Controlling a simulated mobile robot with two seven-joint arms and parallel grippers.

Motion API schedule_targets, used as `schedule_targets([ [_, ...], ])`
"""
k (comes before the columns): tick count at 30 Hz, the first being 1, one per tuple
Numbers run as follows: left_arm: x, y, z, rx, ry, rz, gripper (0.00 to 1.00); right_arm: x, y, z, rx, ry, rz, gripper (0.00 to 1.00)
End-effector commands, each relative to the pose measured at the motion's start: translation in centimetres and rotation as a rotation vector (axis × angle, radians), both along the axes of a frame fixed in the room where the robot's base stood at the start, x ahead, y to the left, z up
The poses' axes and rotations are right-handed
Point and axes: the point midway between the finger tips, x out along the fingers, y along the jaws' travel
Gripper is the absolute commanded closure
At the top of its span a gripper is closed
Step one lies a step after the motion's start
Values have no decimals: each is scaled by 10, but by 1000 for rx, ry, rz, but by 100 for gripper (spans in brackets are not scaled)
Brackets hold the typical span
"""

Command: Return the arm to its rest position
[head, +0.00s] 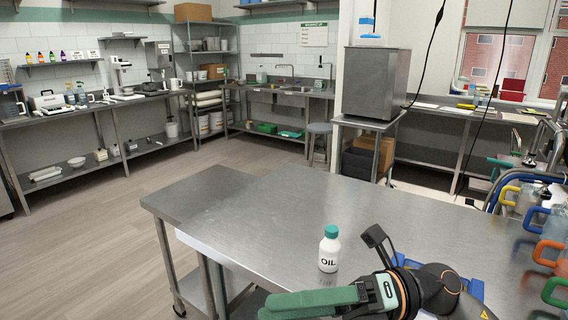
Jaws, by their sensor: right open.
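My right gripper (278,305) is at the bottom of the head view, over the near part of the steel table (260,225). Its green fingers point left and it is open, with nothing seen between them. A small white bottle (329,252) with a teal cap and the word OIL stands upright on the table, just beyond the fingers and apart from them. My right arm (440,290) comes in from the lower right. My left gripper is not in view.
Pitchers with coloured handles (548,252) crowd the table's right edge. A steel box (376,82) stands on a stand behind the table. Shelves and counters (90,110) line the back left wall. The table's left part and the floor at left are clear.

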Motion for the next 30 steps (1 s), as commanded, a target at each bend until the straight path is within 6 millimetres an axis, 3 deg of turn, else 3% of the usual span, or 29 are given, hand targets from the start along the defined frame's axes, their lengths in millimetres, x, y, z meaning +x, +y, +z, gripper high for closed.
schedule_targets([
  [4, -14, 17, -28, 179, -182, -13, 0, 32, -7, 2, 273, 354, -151, 22],
  [8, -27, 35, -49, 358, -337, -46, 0, 69, -30, -22, 469, 673, -320, 22],
  [11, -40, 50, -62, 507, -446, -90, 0, 92, -53, -61, 593, 931, -469, 22],
  [14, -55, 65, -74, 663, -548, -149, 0, 105, -80, -118, 696, 1195, -632, 22],
  [16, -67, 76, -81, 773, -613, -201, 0, 104, -99, -166, 751, 1384, -756, 22],
  [20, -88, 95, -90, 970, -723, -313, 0, 77, -129, -258, 820, 1717, -980, 22],
  [24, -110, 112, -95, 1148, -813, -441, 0, 23, -150, -341, 849, 2024, -1192, 22],
  [27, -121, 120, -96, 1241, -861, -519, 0, -18, -158, -382, 851, 2190, -1310, 22],
  [30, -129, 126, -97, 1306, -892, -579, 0, -49, -162, -407, 845, 2303, -1390, 22],
])
